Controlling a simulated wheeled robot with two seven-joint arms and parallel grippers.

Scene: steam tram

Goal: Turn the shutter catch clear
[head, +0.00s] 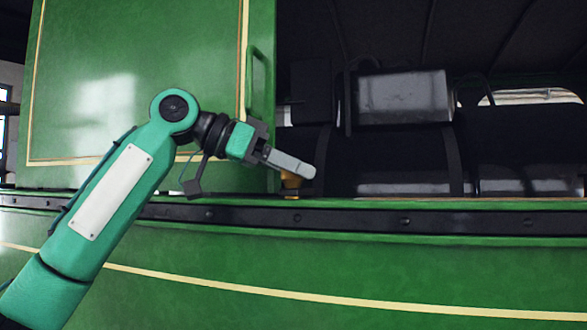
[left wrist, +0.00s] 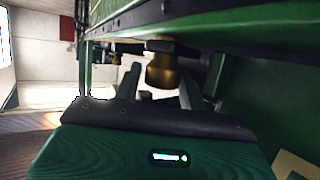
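The green shutter (head: 140,85) with yellow lining fills the left of the head view. It has a green upright handle (head: 257,90) near its right edge. A brass catch (head: 291,181) sits low by the shutter's right edge, at the sill, mostly hidden behind my left gripper (head: 290,163). In the left wrist view the brass catch (left wrist: 163,72) shows as a rounded knob under a dark bracket. My left gripper's fingers (left wrist: 158,90) stand apart, one on each side of it. I cannot tell whether either finger touches it. My right gripper is not in view.
A dark rail (head: 400,220) with bolts runs along the green tram side below the sill. Right of the shutter the opening shows dark seats (head: 405,97) inside. The space in front of the tram side at right is clear.

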